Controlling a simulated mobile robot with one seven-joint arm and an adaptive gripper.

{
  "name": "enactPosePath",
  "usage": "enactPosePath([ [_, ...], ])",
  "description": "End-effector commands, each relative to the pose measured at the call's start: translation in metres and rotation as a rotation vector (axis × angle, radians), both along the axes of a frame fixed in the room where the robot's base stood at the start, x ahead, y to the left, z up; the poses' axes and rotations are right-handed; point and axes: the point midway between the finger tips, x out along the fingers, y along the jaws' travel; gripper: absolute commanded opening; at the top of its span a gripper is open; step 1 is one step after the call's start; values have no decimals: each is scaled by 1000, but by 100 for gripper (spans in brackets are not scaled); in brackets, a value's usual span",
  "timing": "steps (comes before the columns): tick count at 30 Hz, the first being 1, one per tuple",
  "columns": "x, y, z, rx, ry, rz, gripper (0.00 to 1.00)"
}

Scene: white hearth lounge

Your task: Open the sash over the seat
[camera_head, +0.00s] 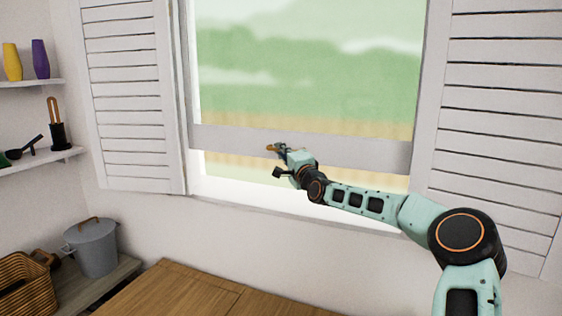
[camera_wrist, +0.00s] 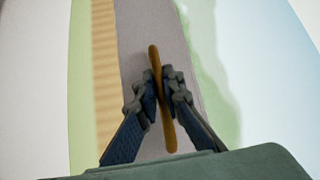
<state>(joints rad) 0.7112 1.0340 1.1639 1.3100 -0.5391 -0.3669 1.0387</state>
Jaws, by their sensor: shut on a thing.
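The window sash has a wide pale grey bottom rail (camera_head: 228,138), which stands above the sill with a strip of outdoor view showing beneath it. A slim brown bar handle (camera_head: 271,148) is on the rail. The handle runs lengthwise along the grey rail in the wrist view (camera_wrist: 167,128). My gripper (camera_head: 282,151) is at the rail near the middle of the window. Its two dark fingers (camera_wrist: 161,82) are closed around the middle of the handle, one on each side. Part of the handle is hidden by the fingers.
White louvred shutters stand open at left (camera_head: 125,90) and right (camera_head: 500,110). A wooden seat top (camera_head: 185,293) lies below the window. A grey lidded pot (camera_head: 93,248) and a wicker basket (camera_head: 28,288) sit at lower left. Wall shelves (camera_head: 40,160) hold vases and utensils.

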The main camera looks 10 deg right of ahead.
Motion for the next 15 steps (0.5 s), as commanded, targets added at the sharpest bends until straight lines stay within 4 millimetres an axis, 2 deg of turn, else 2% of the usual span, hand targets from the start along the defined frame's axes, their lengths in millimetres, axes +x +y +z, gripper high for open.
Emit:
enactPosePath([
  [3, 0, 0, 8, 0, -3, 0, 0],
  [13, 0, 0, 7, 0, -1, 0, 0],
  [14, 0, 0, 7, 0, -1, 0, 10],
  [15, 0, 0, 7, 0, -1, 0, 14],
])
